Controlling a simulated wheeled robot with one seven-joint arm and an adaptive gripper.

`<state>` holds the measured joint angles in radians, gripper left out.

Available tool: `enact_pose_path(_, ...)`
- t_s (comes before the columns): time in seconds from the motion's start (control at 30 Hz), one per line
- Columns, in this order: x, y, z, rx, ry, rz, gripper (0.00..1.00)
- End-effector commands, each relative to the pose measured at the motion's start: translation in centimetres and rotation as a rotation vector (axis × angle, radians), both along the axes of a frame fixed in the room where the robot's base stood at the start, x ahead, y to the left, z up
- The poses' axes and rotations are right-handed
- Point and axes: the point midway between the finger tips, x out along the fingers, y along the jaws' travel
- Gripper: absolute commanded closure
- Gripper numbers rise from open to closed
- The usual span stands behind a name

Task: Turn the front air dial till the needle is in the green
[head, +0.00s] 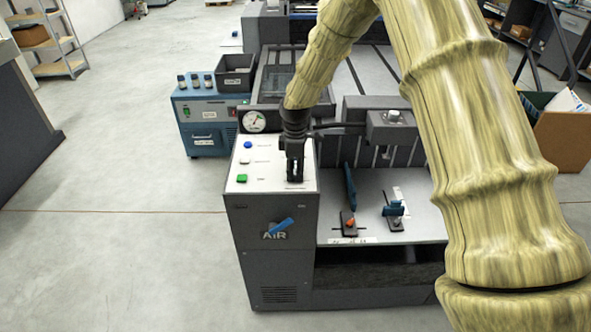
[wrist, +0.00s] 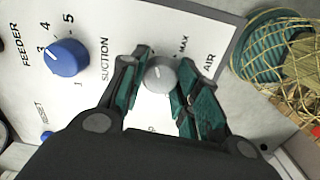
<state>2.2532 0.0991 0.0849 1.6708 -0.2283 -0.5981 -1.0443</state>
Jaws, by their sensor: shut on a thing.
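My gripper (head: 294,176) points down onto the white top panel (head: 262,180) of the dark grey cabinet. In the wrist view, my gripper (wrist: 160,88) has its teal-padded fingers closed on either side of a grey dial (wrist: 159,73). The words MAX and AIR stand beside this dial. The gripper hides the dial in the head view. A round white gauge (head: 254,121) with a dark needle stands at the panel's back edge; its needle is too small to place against the green.
A blue knob (wrist: 67,58) with numbers sits left of the grey dial in the wrist view. A blue handle (head: 281,226) is on the cabinet front by AIR lettering. Levers (head: 349,222) stand on the bed to the right. A teal cabinet (head: 205,120) is behind left.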

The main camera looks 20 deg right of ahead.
Motion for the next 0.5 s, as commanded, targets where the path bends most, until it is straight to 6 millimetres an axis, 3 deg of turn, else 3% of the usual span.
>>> enact_pose_path(0.23, 0.07, -0.02, 0.11, -0.002, -0.001, -0.208, 0.92)
enact_pose_path(0.5, 0.1, 0.01, 0.09, 0.0, -0.002, -0.285, 0.92)
